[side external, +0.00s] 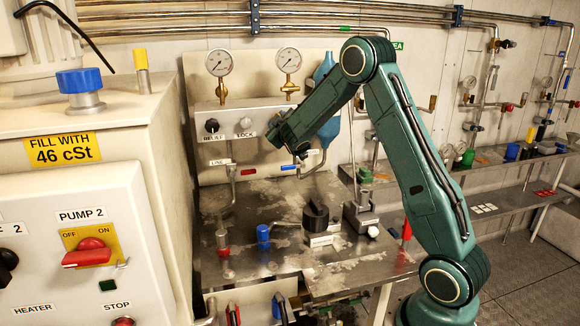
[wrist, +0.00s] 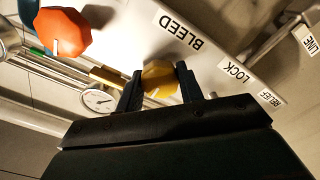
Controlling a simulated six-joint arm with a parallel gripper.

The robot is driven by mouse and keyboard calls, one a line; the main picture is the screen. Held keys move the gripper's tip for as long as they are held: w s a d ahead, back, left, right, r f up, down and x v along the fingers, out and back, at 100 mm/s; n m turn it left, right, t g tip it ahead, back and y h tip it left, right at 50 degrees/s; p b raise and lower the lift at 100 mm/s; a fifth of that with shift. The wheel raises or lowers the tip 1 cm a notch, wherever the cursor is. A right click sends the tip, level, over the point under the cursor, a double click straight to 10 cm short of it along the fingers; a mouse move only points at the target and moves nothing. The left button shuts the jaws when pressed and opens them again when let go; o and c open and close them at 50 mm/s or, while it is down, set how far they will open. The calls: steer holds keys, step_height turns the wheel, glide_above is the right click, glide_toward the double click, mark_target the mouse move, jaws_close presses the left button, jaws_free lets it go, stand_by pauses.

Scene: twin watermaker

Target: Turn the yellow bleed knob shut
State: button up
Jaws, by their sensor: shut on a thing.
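The yellow bleed knob (wrist: 160,80) shows in the wrist view beside the upside-down BLEED label (wrist: 186,35). It has a pale pointer line on its face. My gripper (wrist: 159,72) has one dark finger on each side of the knob and is shut on it. In the side view my gripper (side external: 283,140) is at the grey valve panel, right of the LOCK knob (side external: 246,122). There the wrist hides the yellow knob and the fingertips.
An orange-red knob (wrist: 62,32) sits near the yellow one. The panel (side external: 215,160) carries two gauges and a RELIEF knob (side external: 211,125). Below is a metal bench (side external: 270,200) with a blue-capped part (side external: 263,234) and a black knob (side external: 315,213). A pump cabinet (side external: 75,215) stands left.

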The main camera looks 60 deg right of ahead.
steer(key=o, duration=1)
steer(key=shift+a, duration=0.1)
steer(key=v, duration=1.3)
steer(key=shift+s+a, duration=0.2)
steer(key=shift+s, duration=0.05)
steer(key=shift+r, duration=0.1)
